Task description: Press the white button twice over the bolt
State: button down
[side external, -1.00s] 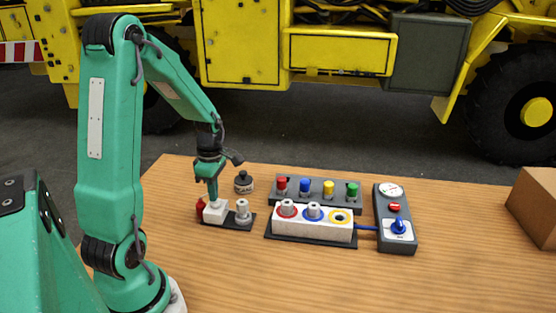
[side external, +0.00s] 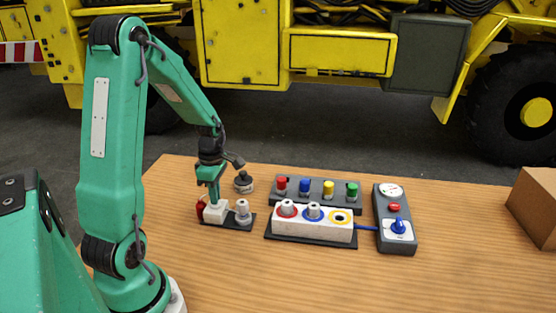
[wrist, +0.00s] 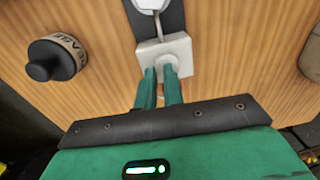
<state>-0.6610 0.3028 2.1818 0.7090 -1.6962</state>
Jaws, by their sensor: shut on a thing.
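A white block (side external: 216,212) sits on a small dark plate at the left of the table, and it also shows in the wrist view (wrist: 181,47). My gripper (side external: 213,200) points down at its top. In the wrist view my fingers (wrist: 163,72) close around a white round piece (wrist: 168,61) on the block; I cannot tell if this is the white button. A pale, stubby upright fitting (side external: 242,212) stands on the plate right of the block. A red part (side external: 201,209) stands at the left, partly hidden. I cannot pick out the bolt for certain.
A dark-lidded jar (side external: 243,183) stands close behind the plate. To the right are a white socket box (side external: 330,232) with coloured rings, a rack of coloured caps (side external: 330,198) and a grey gauge box (side external: 394,242). A cardboard box (side external: 537,205) is far right. The front table is clear.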

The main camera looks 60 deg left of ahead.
jog(key=shift+s+d+f, duration=0.35)
jog(key=shift+f, duration=0.25)
notch_tip(320, 180, up, 15)
jog(key=w+a, duration=0.1)
jog(key=a, duration=0.1)
jog(key=shift+r, duration=0.1)
dwell(2.8)
jog(key=s+d+r+m+t, duration=0.1)
jog(key=d+m+t, duration=0.1)
jog(key=d+m, duration=0.5)
jog(key=s+d+r+m+t, duration=0.2)
jog(key=d+m, duration=0.6)
jog(key=m, duration=0.3)
jog(key=s+d+r+m+t, duration=0.2)
jog(key=d+m, duration=0.5)
jog(key=m, duration=0.2)
jog(key=shift+s+d+r, duration=0.25)
jog(key=shift+d, duration=0.1)
jog(key=shift+w+a, duration=0.1)
